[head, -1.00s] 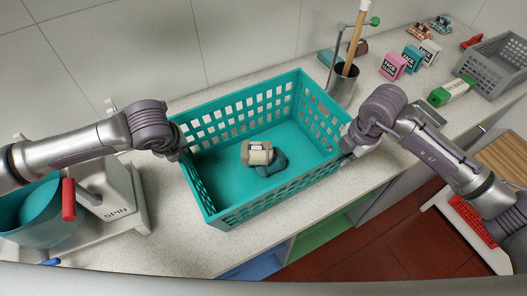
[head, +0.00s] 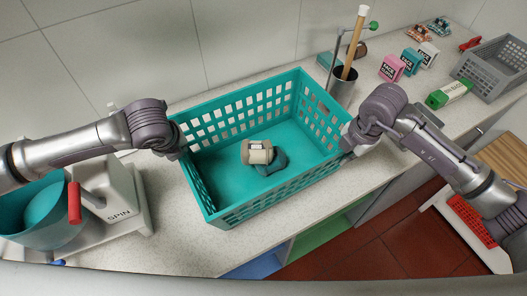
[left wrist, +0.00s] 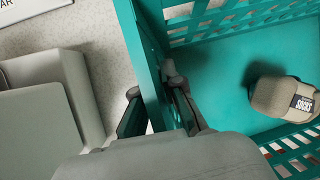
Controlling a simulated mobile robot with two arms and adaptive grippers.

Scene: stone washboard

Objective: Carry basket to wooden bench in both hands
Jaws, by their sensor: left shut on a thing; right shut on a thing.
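The teal basket (head: 212,176) rests on, or just above, the speckled counter in the head view; I cannot tell which. A rolled beige bundle (head: 257,152) and a teal cloth (head: 273,163) lie inside it. In the left wrist view the bundle (left wrist: 284,97) has a label reading SOCKS. My left gripper (head: 180,152) is shut on the basket's left wall; the left wrist view shows its fingers (left wrist: 155,100) either side of the teal rim (left wrist: 139,50). My right gripper (head: 347,142) is shut on the basket's right end, its fingertips partly hidden. The wooden bench (head: 504,154) shows partly at the right edge.
Red floor (head: 370,240) lies below the counter.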

